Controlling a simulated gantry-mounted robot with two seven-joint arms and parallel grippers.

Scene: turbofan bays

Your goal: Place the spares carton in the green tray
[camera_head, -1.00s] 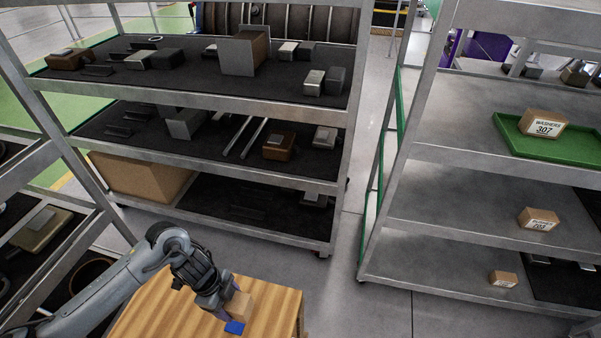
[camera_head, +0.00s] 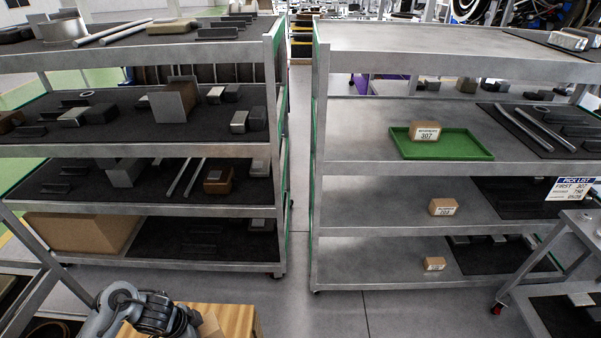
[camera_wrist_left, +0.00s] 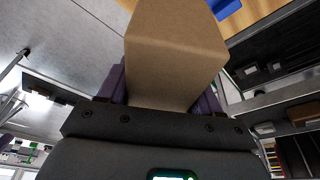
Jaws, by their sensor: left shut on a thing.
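My left gripper (camera_head: 196,322) is shut on a plain brown carton (camera_head: 210,326), low in the head view beside the wooden table. In the left wrist view the carton (camera_wrist_left: 175,50) sits between the purple-grey fingers; no label shows on its visible faces. The green tray (camera_head: 465,149) lies on the second shelf of the right rack. A brown carton marked 307 (camera_head: 425,131) stands in the tray's left rear part; the tray's right part is bare. My right gripper is not in view.
Two labelled cartons, a larger one (camera_head: 443,207) and a smaller one (camera_head: 435,263), stand on the shelves below the tray. A pick list sign (camera_head: 573,189) is at the right. Rack posts and shelf edges border the shelves. A floor aisle separates the racks.

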